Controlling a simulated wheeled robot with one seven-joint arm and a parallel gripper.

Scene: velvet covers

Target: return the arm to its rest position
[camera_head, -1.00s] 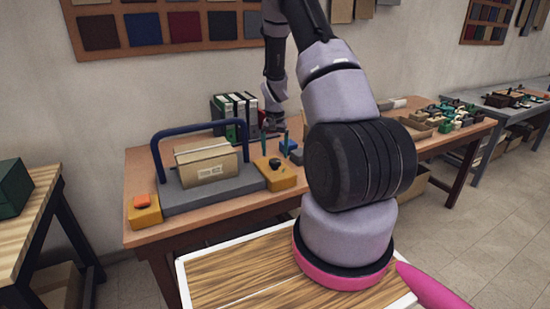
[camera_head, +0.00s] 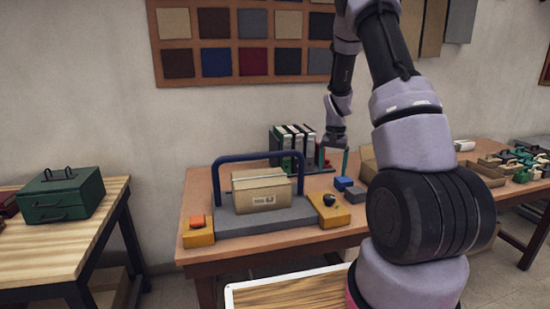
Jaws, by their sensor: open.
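My arm rises at the right of the view, bends over at the top and hangs down to my gripper (camera_head: 333,158). The gripper is open, with two teal fingers apart and nothing seen between them. It is above the back of the workbench (camera_head: 280,246), in front of the binders and above a small blue block (camera_head: 343,183). A cardboard box (camera_head: 262,190) sits on a grey base under a blue bar frame (camera_head: 214,180).
Yellow blocks, one with an orange top (camera_head: 198,230) and one with a black knob (camera_head: 328,207), flank the grey base. Binders (camera_head: 293,148) stand behind. A green toolbox (camera_head: 62,195) is on the left table. Small parts (camera_head: 520,165) lie at the right.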

